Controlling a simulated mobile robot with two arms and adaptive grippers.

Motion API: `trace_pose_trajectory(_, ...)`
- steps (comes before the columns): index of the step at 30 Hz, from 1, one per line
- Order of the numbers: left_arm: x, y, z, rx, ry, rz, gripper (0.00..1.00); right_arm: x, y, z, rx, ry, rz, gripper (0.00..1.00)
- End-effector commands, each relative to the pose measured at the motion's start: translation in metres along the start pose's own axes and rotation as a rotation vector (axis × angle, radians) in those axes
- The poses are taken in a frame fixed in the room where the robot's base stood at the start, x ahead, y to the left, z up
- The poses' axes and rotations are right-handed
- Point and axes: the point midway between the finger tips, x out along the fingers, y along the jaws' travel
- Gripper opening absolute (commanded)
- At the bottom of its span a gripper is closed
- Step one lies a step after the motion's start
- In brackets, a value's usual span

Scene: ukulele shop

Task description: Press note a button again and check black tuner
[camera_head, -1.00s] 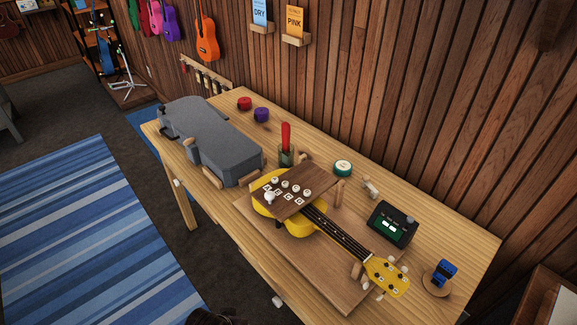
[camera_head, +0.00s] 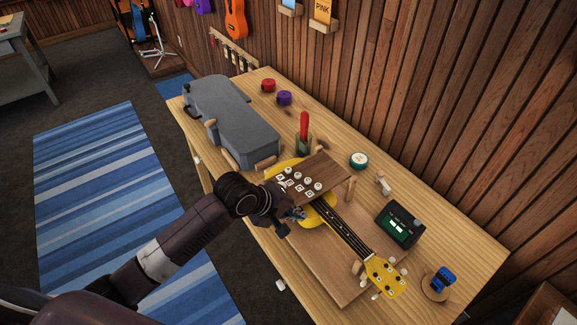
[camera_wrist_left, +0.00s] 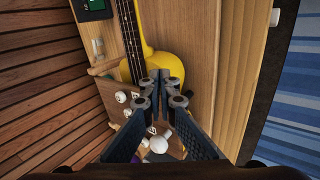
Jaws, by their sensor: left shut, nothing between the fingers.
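A yellow ukulele (camera_head: 387,278) lies on a wooden board on the table, its neck toward the lower right. A brown panel (camera_head: 322,171) with several white buttons (camera_head: 308,182) and letter labels stands over its body. The buttons also show in the left wrist view (camera_wrist_left: 121,97), partly hidden by the fingers. The black tuner (camera_head: 398,223) with a lit green screen stands right of the neck. My left gripper (camera_head: 298,214) is shut and empty, beside the panel's near edge above the ukulele body; its fingers also show in the left wrist view (camera_wrist_left: 160,84). My right gripper is not in view.
A grey case (camera_head: 230,118) lies at the table's far left. A red item (camera_head: 304,125) stands upright in a holder behind the panel. A green-white round tin (camera_head: 358,160) and a blue pedal-like object (camera_head: 443,278) are on the table. The wooden wall borders the back.

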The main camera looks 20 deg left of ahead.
Motion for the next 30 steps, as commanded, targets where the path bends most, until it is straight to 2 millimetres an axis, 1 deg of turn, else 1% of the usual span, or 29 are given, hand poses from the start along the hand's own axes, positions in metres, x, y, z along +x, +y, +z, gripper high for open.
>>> trace_pose_trajectory(1,-0.011,0.021,-0.015,-0.073,0.004,0.016,0.0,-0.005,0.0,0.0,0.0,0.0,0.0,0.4)
trace_pose_trajectory(2,-0.015,0.03,-0.021,-0.125,0.001,0.024,0.0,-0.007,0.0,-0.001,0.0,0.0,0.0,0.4)
trace_pose_trajectory(4,-0.016,0.045,-0.044,-0.266,0.004,0.041,0.0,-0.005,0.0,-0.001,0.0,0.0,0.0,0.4)
trace_pose_trajectory(6,-0.022,0.062,-0.069,-0.408,0.007,0.063,0.0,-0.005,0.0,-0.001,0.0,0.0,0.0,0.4)
trace_pose_trajectory(8,-0.029,0.075,-0.089,-0.524,0.009,0.083,0.0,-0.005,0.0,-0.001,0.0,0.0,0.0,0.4)
trace_pose_trajectory(9,-0.034,0.083,-0.103,-0.598,0.011,0.098,0.0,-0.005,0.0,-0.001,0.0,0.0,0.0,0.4)
trace_pose_trajectory(12,-0.044,0.099,-0.129,-0.748,0.012,0.127,0.0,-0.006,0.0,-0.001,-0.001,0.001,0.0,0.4)
trace_pose_trajectory(15,-0.053,0.109,-0.147,-0.849,0.011,0.15,0.0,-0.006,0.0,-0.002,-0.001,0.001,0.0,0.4)
trace_pose_trajectory(18,-0.058,0.115,-0.156,-0.908,0.009,0.163,0.0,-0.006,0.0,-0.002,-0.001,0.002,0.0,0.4)
trace_pose_trajectory(21,-0.06,0.116,-0.159,-0.931,0.008,0.167,0.0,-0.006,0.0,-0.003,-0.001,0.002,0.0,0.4)
trace_pose_trajectory(30,-0.06,0.116,-0.159,-0.932,0.008,0.168,0.0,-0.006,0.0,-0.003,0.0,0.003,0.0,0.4)
